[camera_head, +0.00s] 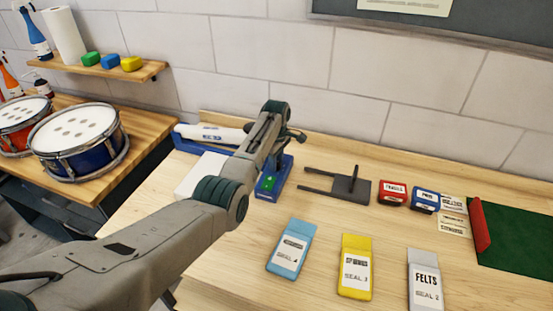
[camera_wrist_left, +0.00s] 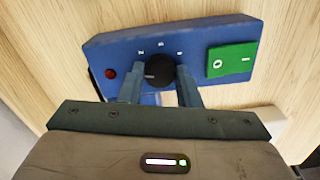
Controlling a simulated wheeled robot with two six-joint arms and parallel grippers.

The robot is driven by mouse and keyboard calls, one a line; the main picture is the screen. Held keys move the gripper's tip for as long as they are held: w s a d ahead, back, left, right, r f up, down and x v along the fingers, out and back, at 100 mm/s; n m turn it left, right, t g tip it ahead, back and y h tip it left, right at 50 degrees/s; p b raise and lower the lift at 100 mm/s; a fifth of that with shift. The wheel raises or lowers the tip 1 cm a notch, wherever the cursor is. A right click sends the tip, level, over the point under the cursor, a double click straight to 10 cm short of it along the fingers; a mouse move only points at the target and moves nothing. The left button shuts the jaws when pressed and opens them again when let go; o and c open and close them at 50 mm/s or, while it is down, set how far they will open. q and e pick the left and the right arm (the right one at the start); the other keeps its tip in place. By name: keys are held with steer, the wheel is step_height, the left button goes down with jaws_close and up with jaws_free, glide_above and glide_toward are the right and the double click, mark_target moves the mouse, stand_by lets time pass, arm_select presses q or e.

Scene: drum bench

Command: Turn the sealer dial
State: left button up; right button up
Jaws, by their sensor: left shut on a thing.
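The sealer (camera_head: 212,134) is a blue and white machine against the wall in the head view, partly covered by my left arm. Its blue control panel (camera_wrist_left: 112,52) fills the upper part of the left wrist view. The black round dial (camera_wrist_left: 161,71) sits on this panel, with a pale pointer mark toward the left and small characters above it. My left gripper (camera_wrist_left: 158,84) is shut on the dial, one finger on each side. In the head view the dial is hidden by my left arm. My right gripper is in neither view.
A green rocker switch (camera_wrist_left: 232,60) and a red lamp (camera_wrist_left: 110,73) flank the dial. Blue (camera_head: 290,250), yellow (camera_head: 355,267) and grey (camera_head: 425,280) pouches lie in front.

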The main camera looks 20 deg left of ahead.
arm_select(q)
steer(key=m+p, duration=0.1)
steer(key=m, duration=0.2)
steer(key=shift+r+m, duration=0.1)
steer(key=shift+m, duration=0.2)
steer(key=shift+m+p, duration=0.6)
steer(key=shift+m, duration=1.3)
steer(key=o, duration=1)
step_height(320, 180, up, 11)
steer(key=b, duration=0.3)
steer(key=shift+f, duration=0.2)
